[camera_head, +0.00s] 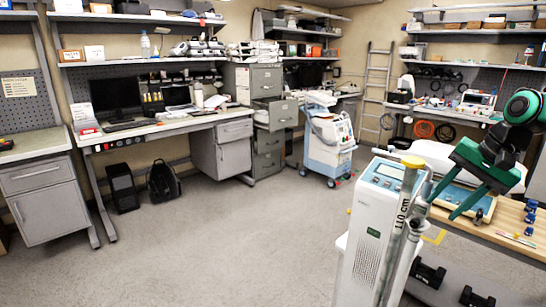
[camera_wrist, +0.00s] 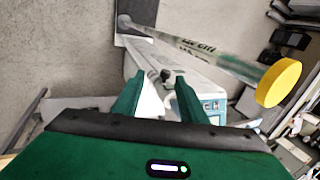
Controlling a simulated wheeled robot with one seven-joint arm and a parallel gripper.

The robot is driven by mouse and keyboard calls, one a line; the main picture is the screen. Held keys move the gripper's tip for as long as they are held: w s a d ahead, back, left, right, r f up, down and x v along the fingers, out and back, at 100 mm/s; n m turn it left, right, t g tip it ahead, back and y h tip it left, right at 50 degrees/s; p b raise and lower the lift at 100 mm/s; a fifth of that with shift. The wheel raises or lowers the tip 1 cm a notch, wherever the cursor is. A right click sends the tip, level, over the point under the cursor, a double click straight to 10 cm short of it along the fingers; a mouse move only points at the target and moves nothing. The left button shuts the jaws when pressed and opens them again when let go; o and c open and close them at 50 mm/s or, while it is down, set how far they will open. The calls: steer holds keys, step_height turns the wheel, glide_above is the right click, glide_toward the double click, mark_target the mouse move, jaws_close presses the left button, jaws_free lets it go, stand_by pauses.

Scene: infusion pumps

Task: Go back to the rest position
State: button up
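My gripper (camera_head: 458,196) is green with two fingers pointing down and left at the right of the head view. In the wrist view, my gripper (camera_wrist: 157,100) has its fingers spread with a gap between them. Nothing is held in the gap. A white infusion pump (camera_head: 371,228) with a blue panel stands just left of my gripper. A clear tube marked "110 cm" (camera_head: 402,208) with a yellow cap (camera_head: 412,161) stands upright against the pump. In the wrist view the yellow cap (camera_wrist: 279,83) is at the right, apart from my fingers.
A wooden-topped bench (camera_head: 490,232) with small blue parts lies below my gripper at the right. Desks and a filing cabinet (camera_head: 267,120) line the back wall. A blue-and-white wheeled machine (camera_head: 330,145) stands farther back. The grey floor (camera_head: 215,240) at left and centre is clear.

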steer(key=s+a+f+n+g, duration=0.1)
steer(key=s+f, duration=0.2)
steer(key=s, duration=0.4)
steer(key=s+a+f+n+g+h, duration=0.1)
steer(key=s+f, duration=0.3)
steer(key=s, duration=0.4)
steer(key=s+a+f+n+g+h, duration=0.1)
steer(key=s+a+f, duration=0.2)
steer(key=s, duration=0.5)
steer(key=shift+s+f+n+g, duration=0.15)
steer(key=shift+f+n+g, duration=0.15)
steer(key=shift+f+g, duration=0.1)
steer(key=shift+w+f+h, duration=0.2)
steer(key=shift+w+h, duration=0.1)
steer(key=shift+w, duration=0.35)
